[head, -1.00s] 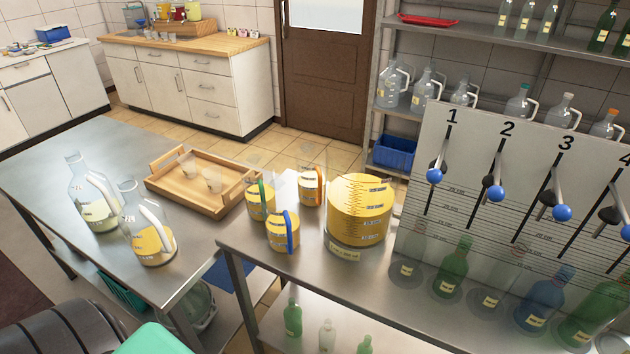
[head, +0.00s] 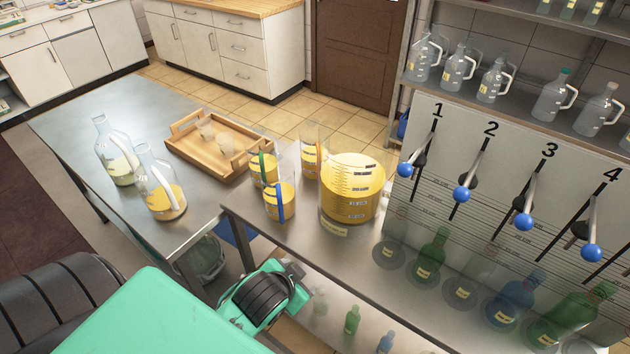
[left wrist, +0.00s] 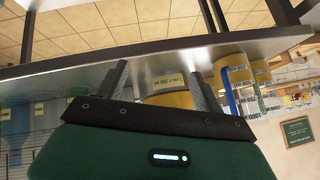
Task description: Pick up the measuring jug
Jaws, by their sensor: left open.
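My right gripper is not in view.
Two bottle-shaped jugs (head: 160,188) stand on the left table, near a wooden tray (head: 183,150) with small glasses. A lever panel (head: 455,125) with bottles by it borders the vessel's right. Counter edge and gap between tables lie in front.

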